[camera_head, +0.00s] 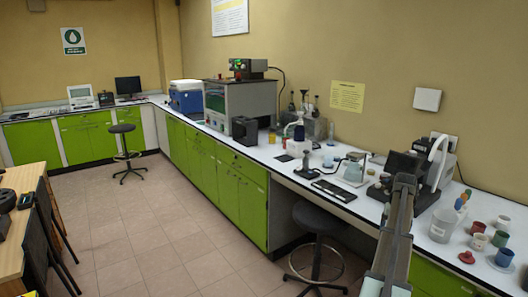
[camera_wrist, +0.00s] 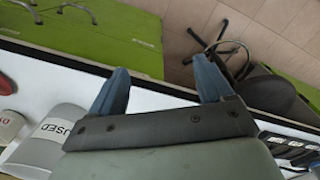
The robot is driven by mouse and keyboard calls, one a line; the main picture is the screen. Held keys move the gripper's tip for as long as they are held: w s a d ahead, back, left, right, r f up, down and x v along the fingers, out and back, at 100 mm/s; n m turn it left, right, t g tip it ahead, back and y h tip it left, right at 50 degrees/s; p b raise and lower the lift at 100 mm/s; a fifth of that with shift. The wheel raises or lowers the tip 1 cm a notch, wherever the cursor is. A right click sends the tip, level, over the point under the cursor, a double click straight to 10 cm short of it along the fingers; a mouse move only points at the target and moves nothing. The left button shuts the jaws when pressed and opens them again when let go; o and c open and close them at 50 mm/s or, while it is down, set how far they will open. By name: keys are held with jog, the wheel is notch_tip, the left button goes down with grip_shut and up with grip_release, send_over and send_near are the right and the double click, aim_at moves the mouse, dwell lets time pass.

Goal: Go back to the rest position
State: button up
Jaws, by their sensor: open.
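My gripper (camera_wrist: 159,68) shows in the wrist view with its two blue fingers spread apart and nothing between them. It hangs over the front edge of the white bench (camera_wrist: 185,100), with green cabinet doors and the floor beyond the fingertips. In the head view my grey arm reaches up from the bottom right over the bench (camera_head: 352,203); I cannot make out the fingers there.
A grey container marked USED (camera_wrist: 52,138) stands left of my gripper. A dark stool (camera_head: 318,217) stands before the bench.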

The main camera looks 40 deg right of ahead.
jog(key=w+a+f+n, duration=0.2)
jog(key=w+a+f, duration=0.4)
jog(key=a, duration=0.4)
jog(key=w+a+f+n, duration=0.1)
jog(key=w+a+f, duration=0.3)
jog(key=w+a, duration=0.5)
jog(key=w+a+f+n, duration=0.2)
jog(key=w+a+f, duration=0.2)
jog(key=w+a, duration=0.45)
jog(key=s+a+f+n, duration=0.15)
jog(key=a+f, duration=0.25)
jog(key=a, duration=0.9)
jog(key=a+f+n, duration=0.2)
jog(key=a+f, duration=0.2)
jog(key=a, duration=0.8)
jog(key=a+f+n, duration=0.2)
jog(key=a+f, duration=0.2)
jog(key=a, duration=0.9)
jog(key=s+a+f+n, duration=0.15)
jog(key=s+a, duration=0.25)
jog(key=a, duration=0.4)
jog(key=s+f+g, duration=0.3)
jog(key=s+f, duration=0.7)
jog(key=s, duration=0.4)
jog(key=s+f+g, duration=0.3)
jog(key=s+f, duration=0.7)
jog(key=s, duration=0.5)
jog(key=shift+s+d+f+g, duration=0.15)
jog(key=shift+d+f+g, duration=0.25)
jog(key=shift+d, duration=0.05)
